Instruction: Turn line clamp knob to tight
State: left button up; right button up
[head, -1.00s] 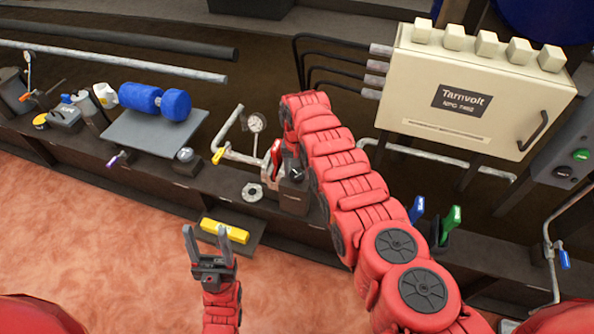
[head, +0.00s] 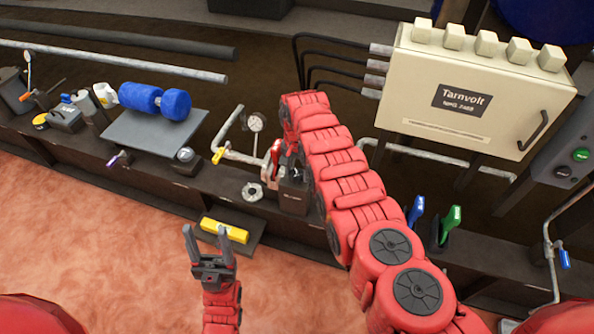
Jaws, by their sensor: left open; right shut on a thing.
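A small dark block (head: 293,199) with a pale label stands on the bench ledge at the centre; I take it for the line clamp. My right gripper (head: 290,168) is at the top of this block, shut on what seems to be its knob. The knob is mostly hidden by my fingers and wrist, so its setting cannot be read. My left gripper (head: 207,240) is open and empty, fingers pointing up the picture, in front of the ledge and apart from the block.
Left of the block are a metal flange nut (head: 252,192), a red lever (head: 272,158) and a pipe with a gauge (head: 255,123). A yellow bar (head: 225,230) lies near my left gripper. Blue (head: 416,210) and green (head: 450,222) handles stand right of my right arm.

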aim_at(297, 173)
jog(key=o, duration=1.4)
notch_tip(297, 173, up, 4)
jog(key=p, duration=0.2)
jog(key=shift+r+p, duration=0.15)
jog(key=shift+p, duration=0.15)
notch_tip(297, 173, up, 13)
jog(key=shift+r+p, duration=0.1)
jog(key=shift+p, duration=0.7)
